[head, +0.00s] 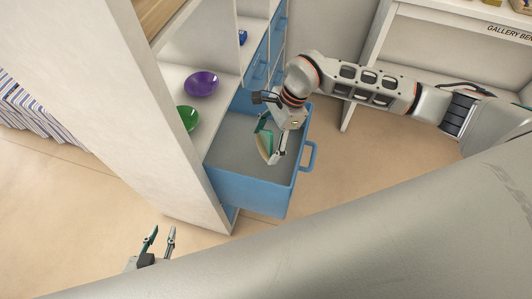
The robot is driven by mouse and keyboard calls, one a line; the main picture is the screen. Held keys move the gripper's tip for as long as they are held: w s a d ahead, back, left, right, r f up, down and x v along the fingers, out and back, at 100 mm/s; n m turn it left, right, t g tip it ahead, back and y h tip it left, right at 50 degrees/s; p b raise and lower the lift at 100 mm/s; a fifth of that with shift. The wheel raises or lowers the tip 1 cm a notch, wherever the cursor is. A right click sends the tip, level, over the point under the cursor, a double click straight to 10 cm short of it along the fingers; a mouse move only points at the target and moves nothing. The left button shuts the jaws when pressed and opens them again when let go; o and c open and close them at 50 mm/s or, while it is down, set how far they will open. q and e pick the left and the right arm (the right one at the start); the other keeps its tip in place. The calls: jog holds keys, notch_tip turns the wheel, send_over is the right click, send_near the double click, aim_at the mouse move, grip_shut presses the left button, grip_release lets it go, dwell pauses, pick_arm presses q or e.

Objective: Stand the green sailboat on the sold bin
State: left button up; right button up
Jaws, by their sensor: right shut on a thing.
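The green sailboat (264,145), teal green with a pale part, is between the fingers of my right gripper (273,146). That gripper is shut on it, over the pulled-out blue drawer (245,190). I cannot tell whether the sailboat touches the drawer's grey floor. The fingers and wrist hide part of it. My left gripper (160,240) is open and empty at the lower left, above the floor and apart from the cabinet. I cannot make out any thing marked as the sold bin.
A purple bowl (201,83) and a green bowl (187,118) sit on the cabinet shelf left of the drawer. A small blue thing (242,36) lies farther back. A white bench labelled "GALLERY BEN" (509,31) stands at upper right. Striped material (35,115) is at far left.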

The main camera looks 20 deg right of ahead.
jog(key=f+m, duration=0.1)
jog(key=f, duration=0.1)
jog(key=f+m+t+b, duration=0.1)
jog(key=f, duration=0.1)
jog(key=shift+s+f+m, duration=0.2)
jog(key=shift+m, duration=0.1)
jog(key=shift+r+p, duration=0.1)
jog(key=shift+p, duration=0.2)
jog(key=shift+f+b, duration=0.75)
jog(key=shift+f, duration=0.8)
jog(key=shift+f+b, duration=0.3)
jog(key=shift+f, duration=0.4)
jog(key=shift+f+b, duration=0.3)
jog(key=shift+f, duration=0.45)
jog(key=shift+f, duration=0.1)
